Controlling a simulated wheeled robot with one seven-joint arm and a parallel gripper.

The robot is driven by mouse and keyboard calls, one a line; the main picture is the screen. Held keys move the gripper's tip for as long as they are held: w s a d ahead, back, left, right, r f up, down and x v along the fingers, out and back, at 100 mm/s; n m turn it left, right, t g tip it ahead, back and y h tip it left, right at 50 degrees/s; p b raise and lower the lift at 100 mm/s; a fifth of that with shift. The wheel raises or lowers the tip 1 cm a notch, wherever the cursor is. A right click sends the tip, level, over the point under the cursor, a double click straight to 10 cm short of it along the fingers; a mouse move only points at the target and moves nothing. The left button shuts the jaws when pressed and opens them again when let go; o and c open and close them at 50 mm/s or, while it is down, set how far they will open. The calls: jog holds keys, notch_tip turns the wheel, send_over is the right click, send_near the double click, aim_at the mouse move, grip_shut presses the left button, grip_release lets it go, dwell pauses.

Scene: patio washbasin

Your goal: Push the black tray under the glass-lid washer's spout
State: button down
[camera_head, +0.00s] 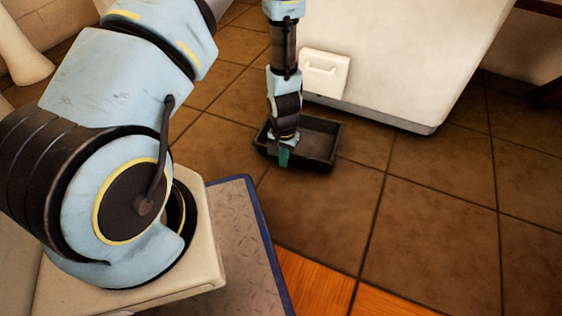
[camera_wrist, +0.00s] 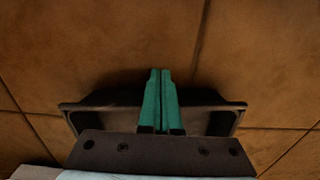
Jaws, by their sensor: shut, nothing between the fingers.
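The black tray (camera_head: 318,148) is a shallow open tray lying flat on the floor in the head view, in front of the white washer (camera_head: 410,50). It looks empty. My gripper (camera_head: 284,160) points down at the tray's near left side, with its teal fingers shut and empty. In the wrist view the fingers (camera_wrist: 161,75) are pressed together and cross over the tray's rim; the tray (camera_wrist: 88,108) shows on both sides of them. I cannot tell whether they touch it. The washer's glass lid and spout are out of view.
A white panel with a handle (camera_head: 325,72) is on the washer's lower front, just behind the tray. Brown floor tiles (camera_head: 430,215) are clear to the right and in front. A grey plate with a blue edge (camera_head: 240,235) lies at the lower middle, beside orange wood planks (camera_head: 312,285).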

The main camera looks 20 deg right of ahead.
jog(key=shift+w+d, duration=0.7)
jog(key=shift+w, duration=0.1)
jog(key=shift+w+r, duration=0.1)
jog(key=shift+d, duration=0.1)
jog(key=shift+w+d+r, duration=0.1)
jog(key=shift+w+d, duration=0.1)
jog(key=p, duration=0.4)
send_over(300, 144)
jog(key=shift+w, duration=0.1)
